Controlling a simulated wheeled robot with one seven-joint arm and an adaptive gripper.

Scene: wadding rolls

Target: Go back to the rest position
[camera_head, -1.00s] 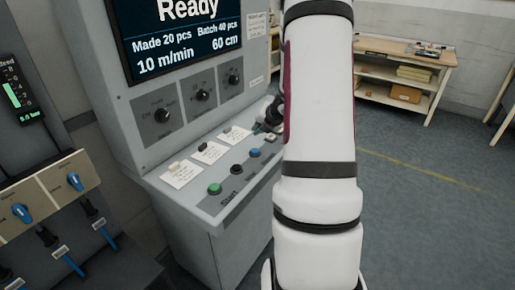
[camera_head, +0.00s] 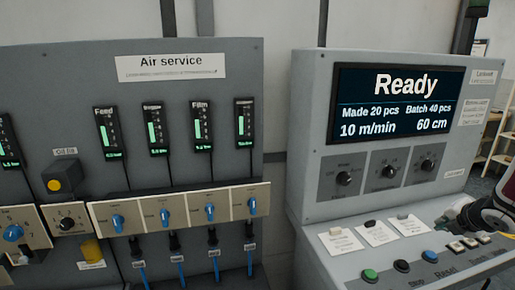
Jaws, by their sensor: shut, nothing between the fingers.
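My gripper (camera_head: 478,218) shows only in part at the right edge of the head view, dark, over the right end of the control console's sloped button panel. It is shut, with nothing seen in it. Whether it touches the panel cannot be told. A piece of my white arm shows just above it; the rest of the arm is out of view. The console (camera_head: 308,130) has a screen (camera_head: 395,104) reading "Ready", "Made 20 pcs", "Batch 40 pcs", "10 m/min" and "60 cm".
Below the screen are three dark knobs, then green (camera_head: 370,275), dark and blue (camera_head: 429,256) buttons. At left stands the grey "Air service" panel (camera_head: 80,75) with lit gauges, blue knobs (camera_head: 164,216) and blue hoses. A shelf (camera_head: 496,140) shows at far right.

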